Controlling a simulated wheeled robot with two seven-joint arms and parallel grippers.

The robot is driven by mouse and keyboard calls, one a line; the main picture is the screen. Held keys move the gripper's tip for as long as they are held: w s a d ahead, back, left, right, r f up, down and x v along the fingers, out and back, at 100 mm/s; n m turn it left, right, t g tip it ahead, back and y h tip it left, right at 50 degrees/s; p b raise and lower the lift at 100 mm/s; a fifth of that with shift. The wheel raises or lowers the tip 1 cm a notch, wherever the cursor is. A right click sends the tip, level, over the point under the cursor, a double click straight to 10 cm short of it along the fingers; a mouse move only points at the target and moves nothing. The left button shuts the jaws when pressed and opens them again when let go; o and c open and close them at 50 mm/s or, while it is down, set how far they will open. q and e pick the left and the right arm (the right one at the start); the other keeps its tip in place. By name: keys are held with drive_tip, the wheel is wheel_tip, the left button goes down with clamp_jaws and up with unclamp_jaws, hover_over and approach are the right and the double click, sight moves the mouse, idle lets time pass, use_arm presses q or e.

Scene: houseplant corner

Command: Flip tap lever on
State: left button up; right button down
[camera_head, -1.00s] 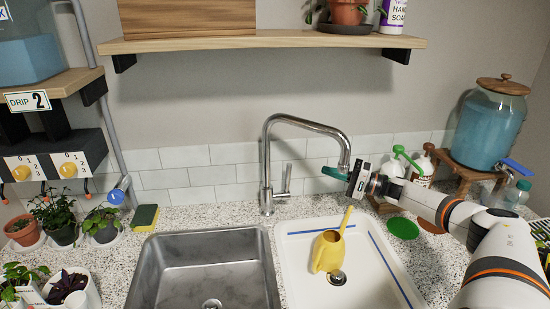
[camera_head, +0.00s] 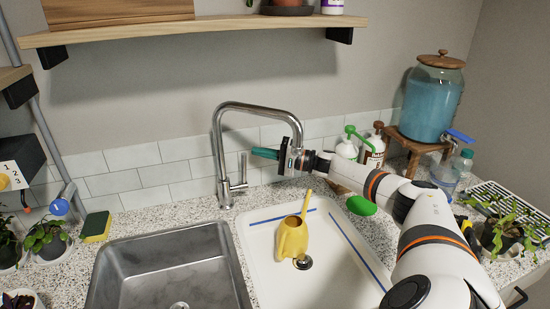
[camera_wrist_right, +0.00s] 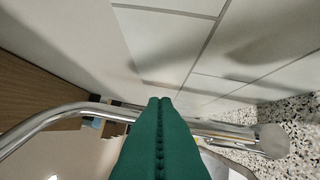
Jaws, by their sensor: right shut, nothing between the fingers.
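The silver tap (camera_head: 219,150) stands behind the two sinks, its spout arching to the right. Its lever (camera_head: 243,166) sticks upright from a short stub at the right of the base. My right gripper (camera_head: 253,151) comes in from the right, its green fingers shut and empty, pointing left. The fingertips are just right of the lever's top; I cannot tell whether they touch. In the right wrist view the shut fingers (camera_wrist_right: 159,104) are in the middle, with the tap (camera_wrist_right: 45,119) behind them. My left gripper is not in view.
A yellow watering can (camera_head: 292,238) stands in the white right basin (camera_head: 336,262); the steel left basin (camera_head: 135,277) is empty. Pump bottles (camera_head: 374,148) and a blue water jar (camera_head: 430,103) stand behind my right arm. A shelf (camera_head: 190,30) hangs above.

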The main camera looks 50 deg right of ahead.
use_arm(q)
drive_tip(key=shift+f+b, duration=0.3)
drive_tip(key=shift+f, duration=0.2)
use_arm(e)
drive_tip(key=shift+x, duration=1.5)
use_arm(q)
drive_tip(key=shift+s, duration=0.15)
use_arm(e)
drive_tip(key=shift+s, duration=0.15)
